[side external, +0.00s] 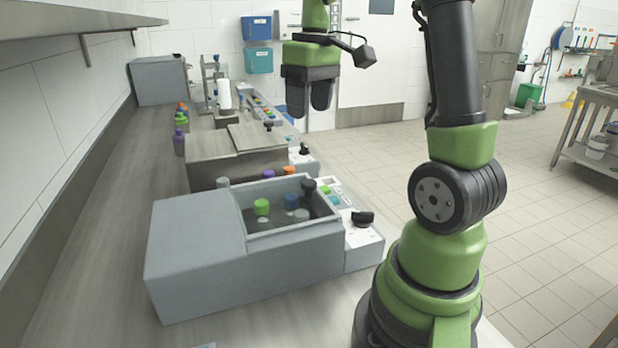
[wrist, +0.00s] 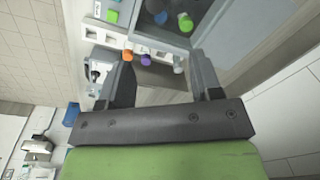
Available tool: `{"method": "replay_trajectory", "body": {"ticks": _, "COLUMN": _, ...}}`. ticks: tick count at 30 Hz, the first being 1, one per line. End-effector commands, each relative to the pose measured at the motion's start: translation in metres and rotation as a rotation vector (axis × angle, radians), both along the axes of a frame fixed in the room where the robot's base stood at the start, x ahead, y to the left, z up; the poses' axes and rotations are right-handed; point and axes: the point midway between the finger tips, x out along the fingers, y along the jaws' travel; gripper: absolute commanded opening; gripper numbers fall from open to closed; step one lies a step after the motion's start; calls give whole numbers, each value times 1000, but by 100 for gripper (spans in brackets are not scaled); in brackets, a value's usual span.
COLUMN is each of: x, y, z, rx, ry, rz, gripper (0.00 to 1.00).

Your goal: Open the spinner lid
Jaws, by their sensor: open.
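Two machines stand on the bench in the side view, with no label to tell which is the spinner. The nearer is a grey box (side external: 190,245) with a framed rectangular recess; green, blue and grey caps show inside, and whether a clear lid covers it I cannot tell. Behind it is a metallic box (side external: 208,170) with a flat top panel (side external: 258,137) lying shut. My gripper (side external: 309,108) is open and empty, up in the air beyond the grey box, touching nothing. In the wrist view its fingers (wrist: 160,65) are spread wide.
Control panels with a dark knob (side external: 362,218) line the machines' right side. Purple (side external: 268,174) and orange (side external: 288,170) caps sit between the machines. More capped cups (side external: 180,140) stand along the wall at left.

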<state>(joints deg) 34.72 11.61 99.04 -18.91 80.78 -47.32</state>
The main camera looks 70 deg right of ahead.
Motion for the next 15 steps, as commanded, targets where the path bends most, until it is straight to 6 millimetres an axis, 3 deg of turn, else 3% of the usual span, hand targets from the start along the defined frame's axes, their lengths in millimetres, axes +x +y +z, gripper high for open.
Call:
{"method": "replay_trajectory", "body": {"ticks": 3, "x": 2, "y": 3, "z": -1, "rx": -52, "ry": 59, "rz": 233, "gripper": 59}}
{"method": "replay_trajectory", "body": {"ticks": 9, "x": 0, "y": 2, "z": -40, "rx": -47, "ry": 56, "rz": 213, "gripper": 59}}
{"method": "replay_trajectory", "body": {"ticks": 15, "x": 0, "y": 2, "z": -57, "rx": -48, "ry": 54, "rz": 211, "gripper": 59}}
